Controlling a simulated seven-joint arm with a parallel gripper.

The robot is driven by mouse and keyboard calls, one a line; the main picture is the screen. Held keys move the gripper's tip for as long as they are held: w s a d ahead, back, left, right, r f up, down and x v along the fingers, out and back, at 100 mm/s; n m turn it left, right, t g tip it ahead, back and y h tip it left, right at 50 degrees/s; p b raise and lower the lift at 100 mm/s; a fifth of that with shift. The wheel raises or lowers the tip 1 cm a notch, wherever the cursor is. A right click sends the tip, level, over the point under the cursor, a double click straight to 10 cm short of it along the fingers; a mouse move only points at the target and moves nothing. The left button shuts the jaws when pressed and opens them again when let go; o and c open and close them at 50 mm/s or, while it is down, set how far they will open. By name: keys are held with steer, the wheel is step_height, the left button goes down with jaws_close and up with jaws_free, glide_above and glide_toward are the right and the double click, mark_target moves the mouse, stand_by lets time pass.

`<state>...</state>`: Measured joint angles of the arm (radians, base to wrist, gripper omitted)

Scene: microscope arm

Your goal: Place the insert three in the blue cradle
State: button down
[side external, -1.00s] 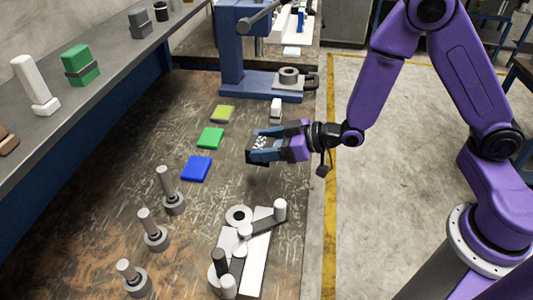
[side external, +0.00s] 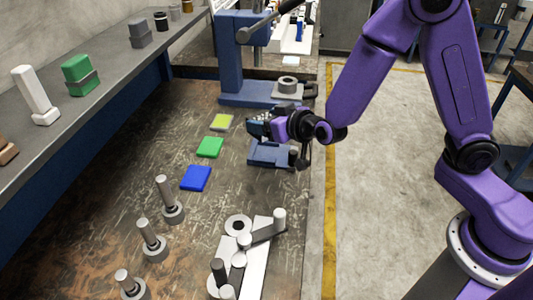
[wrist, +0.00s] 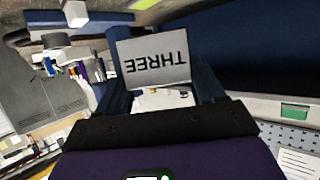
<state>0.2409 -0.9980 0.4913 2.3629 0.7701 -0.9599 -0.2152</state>
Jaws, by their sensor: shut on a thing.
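Insert three is a light grey plate (wrist: 155,60) lettered THREE, upside down in the wrist view. It sits between the blue fingers of my gripper (side external: 259,128), which is shut on it. In the side view the insert is too small and covered to make out. A flat bright blue square (side external: 196,178), seemingly the blue cradle, lies on the brown bench. My gripper is to its right and farther back, apart from it. The blue square cannot be made out in the wrist view.
Flat green (side external: 210,147) and yellow (side external: 221,122) squares lie behind the blue one. A blue-grey block (side external: 268,154) shows just below my gripper. A blue press (side external: 233,60) stands behind. Several grey posts and a white-grey assembly (side external: 258,268) stand nearer. Open bench surrounds the blue square.

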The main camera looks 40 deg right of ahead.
steer(key=shift+d+r+m+h, duration=0.4)
steer(key=shift+d+m+h, duration=0.2)
steer(key=shift+m+h, duration=0.4)
steer(key=s+d+m+g+h, duration=0.4)
steer(key=s+d+m+h, duration=0.1)
steer(key=s+m+h, duration=0.35)
glide_above(266, 156)
steer(key=s, duration=0.1)
steer(key=shift+n, duration=0.25)
step_height(266, 156, down, 8)
steer(key=shift+s+f, duration=0.1)
steer(key=shift+s, duration=0.05)
steer(key=shift+w+a+f, duration=0.1)
steer(key=shift+w+f, duration=0.45)
steer(key=shift+f, duration=0.1)
steer(key=shift+w+f, duration=0.1)
steer(key=shift+f, duration=1.5)
steer(key=shift+f, duration=0.1)
steer(key=shift+c, duration=0.6)
jaws_free()
steer(key=shift+f, duration=0.15)
